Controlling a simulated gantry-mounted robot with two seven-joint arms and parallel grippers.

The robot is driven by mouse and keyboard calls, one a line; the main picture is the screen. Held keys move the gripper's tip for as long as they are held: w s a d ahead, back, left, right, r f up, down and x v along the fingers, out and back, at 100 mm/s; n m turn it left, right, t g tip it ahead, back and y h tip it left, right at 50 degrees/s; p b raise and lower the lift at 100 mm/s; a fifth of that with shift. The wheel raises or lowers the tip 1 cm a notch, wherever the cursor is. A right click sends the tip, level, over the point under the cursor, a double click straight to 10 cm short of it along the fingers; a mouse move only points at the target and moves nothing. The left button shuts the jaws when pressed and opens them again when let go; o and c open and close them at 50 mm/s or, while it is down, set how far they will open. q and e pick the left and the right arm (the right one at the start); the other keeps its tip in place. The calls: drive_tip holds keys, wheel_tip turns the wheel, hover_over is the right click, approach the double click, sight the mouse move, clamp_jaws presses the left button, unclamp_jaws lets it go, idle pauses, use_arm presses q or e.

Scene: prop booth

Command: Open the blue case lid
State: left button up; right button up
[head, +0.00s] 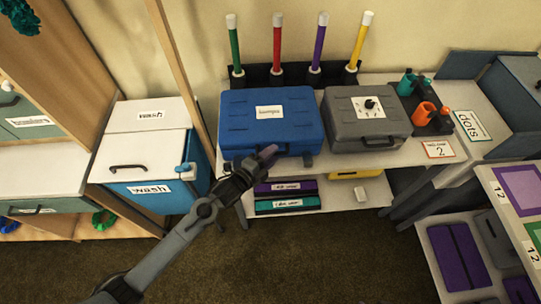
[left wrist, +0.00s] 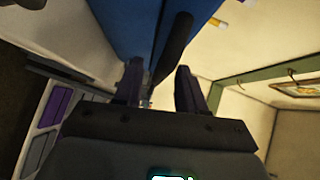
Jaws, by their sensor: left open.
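The blue case (head: 270,125) stands on the pale shelf in the head view, its lid shut and a white label on top. My left gripper (head: 268,153) reaches in from the lower left to the case's front edge. In the left wrist view the blue case (left wrist: 130,25) fills the top, with its dark handle (left wrist: 176,45) just beyond the fingertips. The two purple fingers of my left gripper (left wrist: 160,78) are apart, with nothing seen held between them. Whether a finger touches the handle, I cannot tell. My right gripper is not in view.
A grey case (head: 366,125) stands close at the right of the blue one. Several coloured batons (head: 317,45) stand behind. Purple and teal boxes (head: 287,204) lie on the lower shelf. A blue wash bin (head: 150,185) stands at the left, near my arm.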

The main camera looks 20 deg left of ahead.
use_arm(q)
clamp_jaws()
idle(0.3)
drive_tip(key=shift+r, duration=0.1)
